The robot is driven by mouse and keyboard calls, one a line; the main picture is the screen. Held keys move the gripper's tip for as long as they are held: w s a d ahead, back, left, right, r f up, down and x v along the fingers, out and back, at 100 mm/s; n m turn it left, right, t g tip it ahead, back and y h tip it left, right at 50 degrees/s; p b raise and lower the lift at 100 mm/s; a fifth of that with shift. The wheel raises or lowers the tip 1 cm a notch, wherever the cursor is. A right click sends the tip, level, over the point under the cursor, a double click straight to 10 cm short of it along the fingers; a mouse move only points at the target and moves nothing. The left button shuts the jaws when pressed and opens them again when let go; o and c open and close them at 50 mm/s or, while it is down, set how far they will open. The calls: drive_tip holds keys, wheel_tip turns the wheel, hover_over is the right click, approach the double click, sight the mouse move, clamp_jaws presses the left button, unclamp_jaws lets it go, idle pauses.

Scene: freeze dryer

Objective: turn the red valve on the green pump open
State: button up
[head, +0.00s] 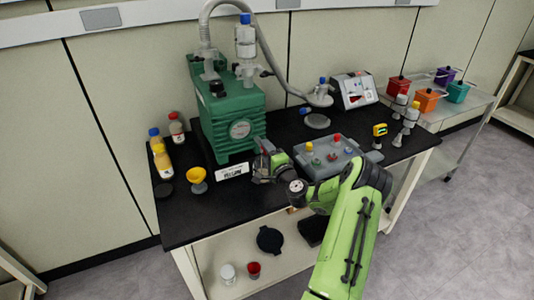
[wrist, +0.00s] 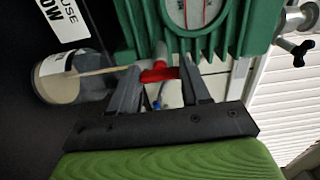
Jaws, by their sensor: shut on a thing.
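The green pump (head: 230,110) stands on the black bench with a round gauge on its front. In the wrist view the pump body (wrist: 235,20) fills the top, with part of the gauge showing. The red valve (wrist: 158,73) is below the gauge, between my gripper's two dark fingers. My gripper (wrist: 160,76) is shut on the red valve. In the head view my gripper (head: 262,163) is at the pump's lower right front, and it hides the valve there.
Several bottles (head: 160,155) stand further left. A grey tray (head: 325,158) with small coloured items lies close on the right. A grey hose (head: 275,65) arches from the pump.

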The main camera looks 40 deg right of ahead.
drive_tip(key=shift+f, duration=0.1)
drive_tip(key=o, duration=1.1)
drive_tip(key=shift+c, duration=0.2)
drive_tip(key=b+v, duration=0.3)
drive_tip(key=v, duration=1.2)
drive_tip(key=shift+s+a, duration=0.2)
drive_tip(key=shift+s, duration=0.15)
